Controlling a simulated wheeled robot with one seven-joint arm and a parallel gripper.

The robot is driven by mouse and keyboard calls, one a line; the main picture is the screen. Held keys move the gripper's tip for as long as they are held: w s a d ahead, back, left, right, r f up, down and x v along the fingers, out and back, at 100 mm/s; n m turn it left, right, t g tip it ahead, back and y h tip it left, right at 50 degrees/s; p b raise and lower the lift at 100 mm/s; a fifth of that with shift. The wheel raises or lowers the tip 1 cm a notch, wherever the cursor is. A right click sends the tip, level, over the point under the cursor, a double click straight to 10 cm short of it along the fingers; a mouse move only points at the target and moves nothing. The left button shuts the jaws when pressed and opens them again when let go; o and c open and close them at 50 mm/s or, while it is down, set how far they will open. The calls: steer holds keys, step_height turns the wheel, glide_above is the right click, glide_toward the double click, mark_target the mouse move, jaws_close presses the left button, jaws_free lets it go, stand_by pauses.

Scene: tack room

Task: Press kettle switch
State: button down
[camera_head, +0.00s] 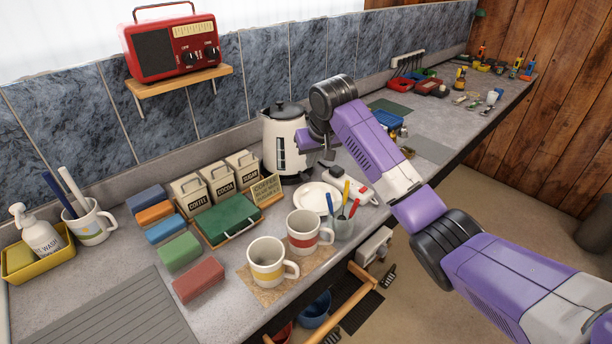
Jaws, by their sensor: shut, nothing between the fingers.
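The cream kettle (284,142) with a dark lid stands upright on the counter near the tiled wall. It has a dark level window on its front. My gripper (312,167) is shut and empty at the kettle's right side, low beside its body. I cannot tell whether it touches the kettle. The kettle's right side and handle are largely hidden behind my arm, and I cannot make out its switch.
Canisters (222,179), a green case (228,218), a white plate (318,197) and two mugs (305,232) crowd the counter around the kettle. A pen cup (343,228) stands near the front edge. A red radio (172,48) sits on a wall shelf.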

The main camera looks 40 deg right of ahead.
mark_target(306, 177)
steer(key=b+x, duration=0.6)
steer(key=shift+w+f+b, duration=0.25)
steer(key=shift+f+b, duration=0.25)
steer(key=shift+b, duration=0.25)
